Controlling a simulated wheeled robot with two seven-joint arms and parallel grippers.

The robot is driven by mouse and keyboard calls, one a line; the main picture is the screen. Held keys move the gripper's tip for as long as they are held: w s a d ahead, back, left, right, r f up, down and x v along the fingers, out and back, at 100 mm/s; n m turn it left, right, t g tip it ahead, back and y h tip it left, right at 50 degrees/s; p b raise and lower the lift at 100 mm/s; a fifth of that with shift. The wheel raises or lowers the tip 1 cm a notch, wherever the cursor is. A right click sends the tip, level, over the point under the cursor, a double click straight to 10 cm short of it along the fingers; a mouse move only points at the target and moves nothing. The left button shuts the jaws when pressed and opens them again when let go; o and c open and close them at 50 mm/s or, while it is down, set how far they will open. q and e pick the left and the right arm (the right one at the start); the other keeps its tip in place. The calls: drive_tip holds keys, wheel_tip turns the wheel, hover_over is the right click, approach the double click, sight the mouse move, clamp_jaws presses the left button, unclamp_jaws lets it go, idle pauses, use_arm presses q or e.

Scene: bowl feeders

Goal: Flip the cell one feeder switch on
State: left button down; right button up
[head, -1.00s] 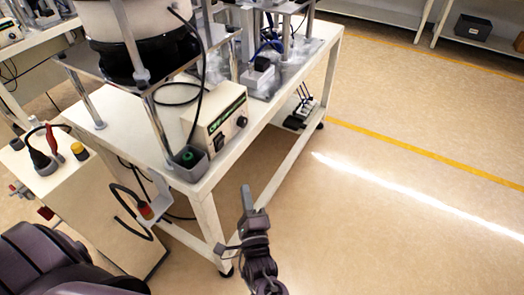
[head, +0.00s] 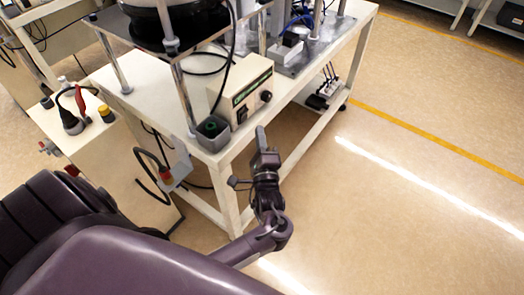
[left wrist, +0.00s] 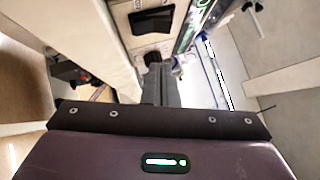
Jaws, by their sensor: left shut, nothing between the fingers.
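The feeder control box (head: 242,88) is cream with a green-labelled front and a dark round knob (head: 266,96). It stands near the front corner of the white bench (head: 215,160), below the bowl feeder (head: 178,25). In the left wrist view my closed fingers (left wrist: 160,85) point toward a pale panel with a dark plate. My right gripper is not in view.
A cream cabinet (head: 110,150) with plugs and cables stands left of the bench. A power strip (head: 325,95) lies on the bench's lower part. The floor to the right is clear.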

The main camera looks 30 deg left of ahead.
sight(246, 112)
use_arm(q)
drive_tip(key=shift+w+a+r+p, duration=0.15)
drive_tip(key=shift+a+r, duration=0.1)
drive_tip(key=shift+a, duration=0.45)
drive_tip(key=shift+w+a+r+p, duration=0.2)
drive_tip(key=shift+a+r, duration=0.1)
drive_tip(key=shift+a, duration=0.4)
drive_tip(key=shift+w+a+r+p, duration=0.15)
drive_tip(key=shift+a+r, duration=0.1)
drive_tip(key=shift+a, duration=0.45)
drive_tip(key=shift+r+p, duration=0.2)
drive_tip(key=shift+p, duration=0.15)
drive_tip(key=p, duration=0.1)
drive_tip(key=r+n+g+p, duration=0.1)
drive_tip(key=p, duration=0.1)
drive_tip(key=shift+a+r, duration=0.1)
drive_tip(key=shift+a, duration=0.2)
drive_tip(key=shift+f+b, duration=0.4)
drive_tip(key=shift+f, duration=0.05)
